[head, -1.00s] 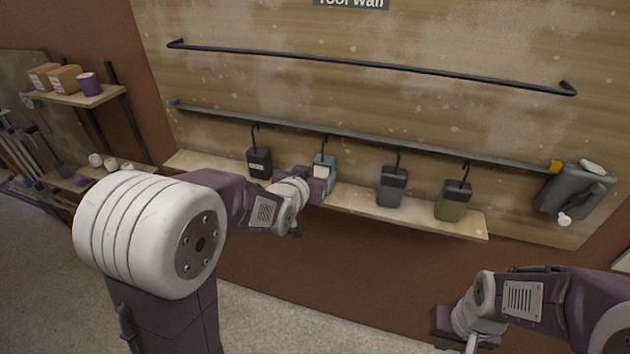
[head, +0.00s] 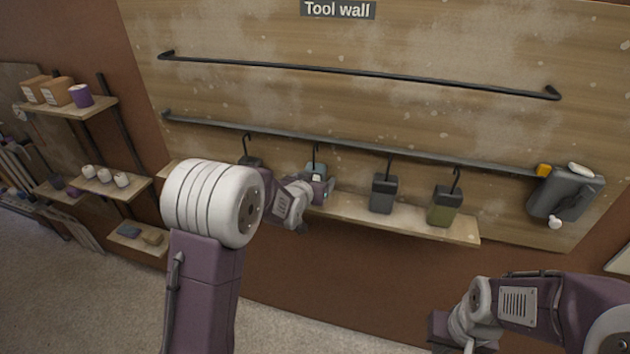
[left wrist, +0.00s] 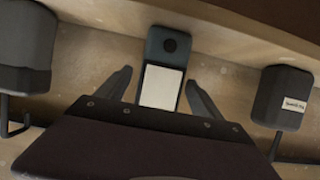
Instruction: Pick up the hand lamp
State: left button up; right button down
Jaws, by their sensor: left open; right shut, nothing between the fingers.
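The blue-grey device with a pale front panel, which looks like the hand lamp (head: 316,169), hangs from a hook on the lower rail, partly hidden by my left gripper (head: 324,190) in the head view. In the left wrist view the lamp (left wrist: 162,88) shows between the two spread fingers of my left gripper (left wrist: 159,77), one on each side, with gaps visible. The left gripper is open and not closed on it. My right gripper (head: 440,332) is low at the right, away from the wall, shut and empty.
A black labelled device (left wrist: 284,98) hangs on one side of the lamp. A dark grey one (head: 384,194) and a green one (head: 445,208) hang on the other. A wooden ledge (head: 405,222) runs behind them. A grey case (head: 562,195) is mounted at the right.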

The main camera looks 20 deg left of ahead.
pick_arm(q)
jog(key=shift+w+f, duration=0.15)
jog(key=shift+w, duration=0.15)
jog(key=shift+d, duration=0.1)
